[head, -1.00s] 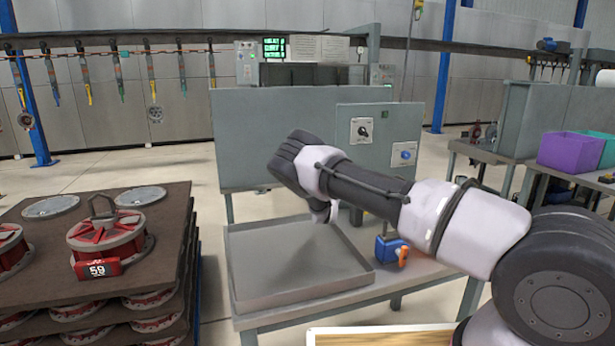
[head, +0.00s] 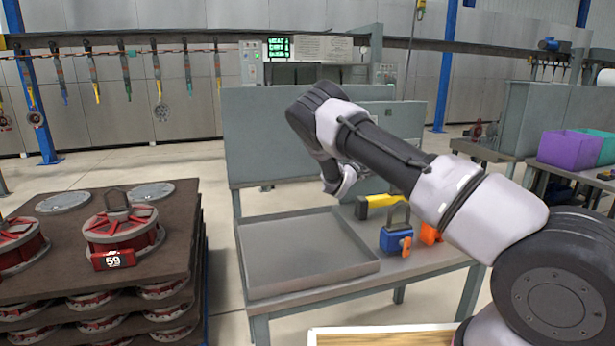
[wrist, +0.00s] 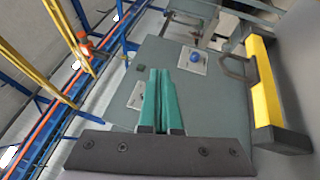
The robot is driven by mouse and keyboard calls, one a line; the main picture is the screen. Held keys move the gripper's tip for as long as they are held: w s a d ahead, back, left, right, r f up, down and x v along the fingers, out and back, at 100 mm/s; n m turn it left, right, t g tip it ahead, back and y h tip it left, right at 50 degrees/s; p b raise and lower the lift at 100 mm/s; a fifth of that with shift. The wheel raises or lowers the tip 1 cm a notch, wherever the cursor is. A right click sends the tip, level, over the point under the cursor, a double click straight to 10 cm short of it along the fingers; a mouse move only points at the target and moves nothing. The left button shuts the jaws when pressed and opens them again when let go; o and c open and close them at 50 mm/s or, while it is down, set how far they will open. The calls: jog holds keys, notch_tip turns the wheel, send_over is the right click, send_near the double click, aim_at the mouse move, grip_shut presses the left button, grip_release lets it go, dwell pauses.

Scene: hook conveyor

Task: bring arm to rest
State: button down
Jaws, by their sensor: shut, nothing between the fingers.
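My arm reaches in from the right in the head view and bends above the grey workbench (head: 440,258). My gripper's fingers are hidden behind the arm in the head view. In the wrist view my gripper (wrist: 159,72) shows two green fingers pressed together, with nothing between them. The fingers point toward a grey panel (wrist: 215,95) with a blue knob (wrist: 195,57). My gripper touches nothing that I can see.
A grey tray (head: 285,292) on the bench is empty. Beside it are a blue padlock (head: 393,238) with an orange part and a yellow-and-black tool (head: 380,201). A stack of red parts on a dark pallet (head: 40,270) stands left. Purple bin (head: 568,150) at right.

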jog(key=s+d+r+m+g, duration=0.65)
jog(key=s+d+g, duration=0.2)
jog(key=d, duration=0.25)
jog(key=s+d+r+m+g+y, duration=0.2)
jog(key=s, duration=0.4)
jog(key=s+d+r+m+g+y, duration=0.2)
jog(key=s+m, duration=0.1)
jog(key=s, duration=0.4)
jog(key=s+a+r+m+t+y, duration=0.1)
jog(key=s+a+r+y, duration=0.3)
jog(key=s, duration=0.6)
jog(key=s+a+r+m+t+y, duration=0.1)
jog(key=s+a+r+y, duration=0.3)
jog(key=s, duration=0.6)
jog(key=s+a+r+m+t+y, duration=0.1)
jog(key=s+a+r+t+y, duration=0.2)
jog(key=s+a, duration=0.4)
jog(key=s+r+y, duration=0.1)
jog(key=s, duration=0.2)
jog(key=shift+s+r, duration=0.3)
jog(key=shift+t, duration=0.25)
